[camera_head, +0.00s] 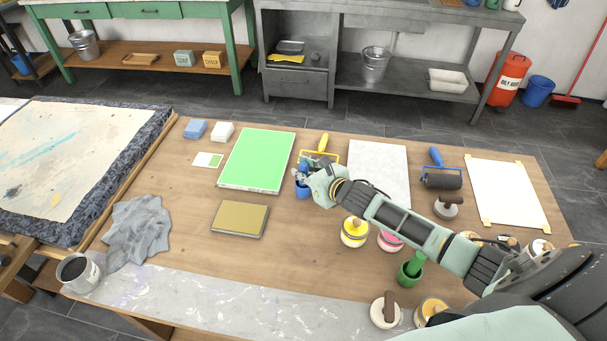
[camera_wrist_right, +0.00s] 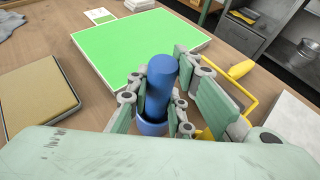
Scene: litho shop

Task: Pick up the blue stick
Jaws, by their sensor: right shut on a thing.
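The blue stick (camera_wrist_right: 161,85) is a thick, round-topped cylinder standing about upright in the right wrist view. Its lower end is inside a blue cup (camera_wrist_right: 152,128), which also shows in the head view (camera_head: 302,192). My right gripper (camera_wrist_right: 160,95) is shut on the stick, with finger pads on both sides of it. In the head view my right gripper (camera_head: 305,176) is over the cup, right of the green board, and hides most of the stick. Whether the stick touches the cup's bottom is hidden. My left gripper is not in view.
A green board (camera_head: 257,160) lies just left of the cup. A yellow-handled roller (camera_head: 321,146) is close behind my gripper. Yellow (camera_head: 354,233) and pink (camera_head: 391,240) ink cans and a green cup (camera_head: 410,272) stand nearer. Bare wood is free in front of the cup.

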